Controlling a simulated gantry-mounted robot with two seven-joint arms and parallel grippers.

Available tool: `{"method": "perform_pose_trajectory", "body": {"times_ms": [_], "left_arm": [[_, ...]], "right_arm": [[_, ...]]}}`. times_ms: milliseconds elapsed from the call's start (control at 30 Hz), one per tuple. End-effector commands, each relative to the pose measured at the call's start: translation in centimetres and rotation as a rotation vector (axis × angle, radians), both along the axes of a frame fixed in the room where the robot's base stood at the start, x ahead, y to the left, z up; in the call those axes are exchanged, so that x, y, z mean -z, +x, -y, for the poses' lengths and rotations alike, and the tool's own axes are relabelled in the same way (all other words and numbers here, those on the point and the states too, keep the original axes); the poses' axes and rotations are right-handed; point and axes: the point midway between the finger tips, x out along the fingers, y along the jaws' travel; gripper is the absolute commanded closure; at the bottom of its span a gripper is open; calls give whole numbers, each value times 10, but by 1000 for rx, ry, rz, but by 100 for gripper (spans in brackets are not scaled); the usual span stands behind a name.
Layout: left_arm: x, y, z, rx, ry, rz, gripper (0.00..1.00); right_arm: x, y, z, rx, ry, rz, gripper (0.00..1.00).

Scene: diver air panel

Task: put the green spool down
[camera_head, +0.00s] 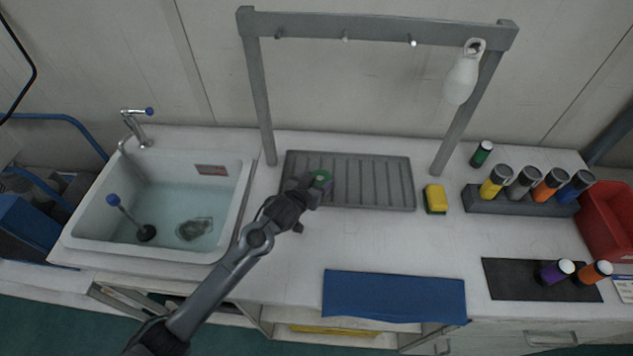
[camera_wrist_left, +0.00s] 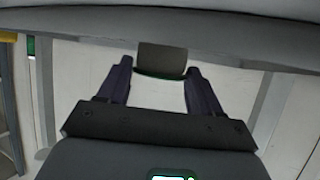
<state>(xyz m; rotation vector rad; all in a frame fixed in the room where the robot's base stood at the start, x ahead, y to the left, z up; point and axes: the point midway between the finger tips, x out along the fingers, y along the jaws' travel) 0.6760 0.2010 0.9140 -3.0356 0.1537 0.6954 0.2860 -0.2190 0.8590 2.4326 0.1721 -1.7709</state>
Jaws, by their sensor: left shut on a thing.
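My left gripper (camera_head: 318,188) is over the grey ribbed tray (camera_head: 375,182), near its left end. It is shut on the green spool (camera_wrist_left: 162,60), which shows in the left wrist view as a dark piece between the fingers with a thin green lower edge. My right gripper is not in view.
A grey frame (camera_head: 380,25) with a white bottle (camera_head: 463,78) stands behind the tray. A sink (camera_head: 160,205) is left. A yellow sponge (camera_head: 435,197), a green-banded cylinder (camera_head: 481,154) and a rack (camera_head: 520,205) of coloured cylinders are right.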

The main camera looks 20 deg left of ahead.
Motion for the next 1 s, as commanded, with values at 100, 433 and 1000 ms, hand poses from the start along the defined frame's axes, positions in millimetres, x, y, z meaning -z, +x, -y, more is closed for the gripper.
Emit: {"method": "perform_pose_trajectory", "body": {"times_ms": [100,433,1000], "left_arm": [[-1,0,0,0,0,1,67],[3,0,0,0,0,-1,15],[-8,-14,-1,0,0,-1,9]], "right_arm": [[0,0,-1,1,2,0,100],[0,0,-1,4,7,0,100],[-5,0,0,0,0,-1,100]]}}
